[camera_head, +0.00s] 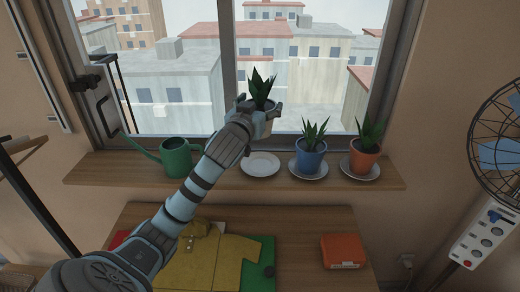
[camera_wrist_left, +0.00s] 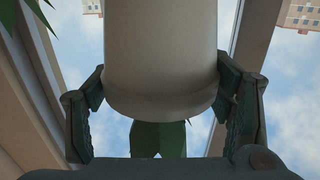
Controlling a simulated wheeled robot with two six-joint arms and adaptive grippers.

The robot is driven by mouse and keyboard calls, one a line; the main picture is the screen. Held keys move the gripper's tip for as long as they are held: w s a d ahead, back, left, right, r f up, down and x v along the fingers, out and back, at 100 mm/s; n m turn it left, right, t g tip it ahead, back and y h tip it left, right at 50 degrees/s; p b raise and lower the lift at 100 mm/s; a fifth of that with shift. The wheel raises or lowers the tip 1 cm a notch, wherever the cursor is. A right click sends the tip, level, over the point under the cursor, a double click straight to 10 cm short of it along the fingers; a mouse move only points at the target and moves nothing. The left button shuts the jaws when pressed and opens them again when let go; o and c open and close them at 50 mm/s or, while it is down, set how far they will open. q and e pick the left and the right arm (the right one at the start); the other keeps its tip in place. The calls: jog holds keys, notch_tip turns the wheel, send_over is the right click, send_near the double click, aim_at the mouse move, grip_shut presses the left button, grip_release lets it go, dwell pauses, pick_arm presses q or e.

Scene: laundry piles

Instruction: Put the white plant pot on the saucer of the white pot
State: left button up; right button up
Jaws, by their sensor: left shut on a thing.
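The white plant pot (camera_wrist_left: 160,60) fills the upper middle of the left wrist view, between the two fingers of my left gripper (camera_wrist_left: 165,110). In the head view the white pot (camera_head: 266,128) is mostly hidden behind my gripper (camera_head: 262,108), with its spiky green plant upright above. My left gripper is shut on the pot and holds it in the air, in front of the window. The empty white saucer (camera_head: 260,165) lies on the sill, below the pot and apart from it. My right gripper is not in view.
On the wooden sill (camera_head: 120,172), a blue pot (camera_head: 309,161) and an orange pot (camera_head: 363,160) stand on saucers to the right. A green watering can (camera_head: 176,158) stands to the left. Below, a table holds folded clothes (camera_head: 215,258) and an orange box (camera_head: 343,251).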

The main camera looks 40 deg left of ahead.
pick_arm(q)
notch_tip(320, 180, down, 12)
jog(key=shift+d+f+b, duration=0.1)
jog(key=shift+b, duration=0.8)
jog(key=o, duration=1.5)
jog(key=v, duration=1.2)
